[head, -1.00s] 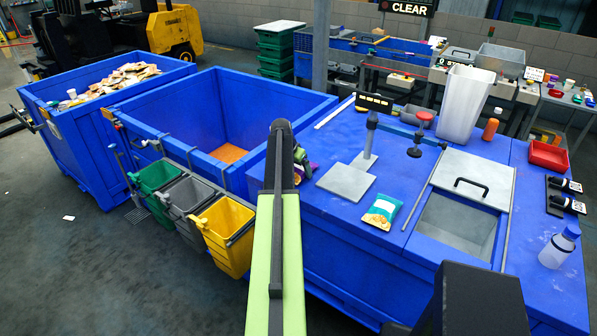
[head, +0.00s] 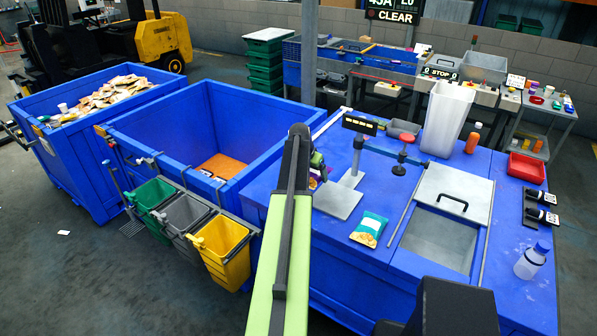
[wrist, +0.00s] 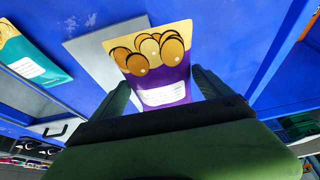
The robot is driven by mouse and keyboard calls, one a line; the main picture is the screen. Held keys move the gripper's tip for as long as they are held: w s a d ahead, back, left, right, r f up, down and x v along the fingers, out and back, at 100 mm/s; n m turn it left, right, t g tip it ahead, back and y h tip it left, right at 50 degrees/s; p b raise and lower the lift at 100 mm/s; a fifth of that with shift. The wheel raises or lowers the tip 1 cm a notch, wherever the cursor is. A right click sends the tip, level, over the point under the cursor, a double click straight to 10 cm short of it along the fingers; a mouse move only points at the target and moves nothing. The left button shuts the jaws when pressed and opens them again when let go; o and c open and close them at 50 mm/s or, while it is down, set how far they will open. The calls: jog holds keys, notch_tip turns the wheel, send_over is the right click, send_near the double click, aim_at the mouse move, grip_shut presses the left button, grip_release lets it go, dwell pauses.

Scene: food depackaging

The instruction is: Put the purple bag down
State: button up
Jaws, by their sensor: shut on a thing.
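The purple bag (wrist: 165,92) has a cream-yellow end with golden oval shapes and a white label. In the wrist view it sits between the two fingers of my gripper (wrist: 163,88), which is shut on it. In the head view my gripper (head: 317,165) is mostly hidden behind my own arm. Only a small purple and yellow bit of the bag (head: 314,183) shows there, beside the grey scale plate (head: 338,201). The wrist view shows the grey plate (wrist: 92,48) behind the bag. I cannot tell whether they touch.
A teal bag (head: 369,229) lies on the blue worktop right of the plate, near an open grey hatch (head: 438,240). The scale's display post (head: 359,126) stands behind the plate. A large blue bin (head: 150,130) is to the left, with green, grey and yellow buckets (head: 222,248) along its front.

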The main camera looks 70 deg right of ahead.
jog(key=shift+s+r, duration=0.5)
jog(key=shift+s, duration=0.35)
jog(key=s+a+p, duration=0.1)
jog(key=s+a, duration=0.1)
jog(key=a, duration=0.5)
jog(key=s+a+r, duration=0.1)
jog(key=s+a, duration=0.1)
jog(key=a, duration=0.4)
jog(key=shift+s+a+r+m+p, duration=0.15)
jog(key=shift+s+a+m+p, duration=0.15)
jog(key=shift+s+a+p, duration=0.1)
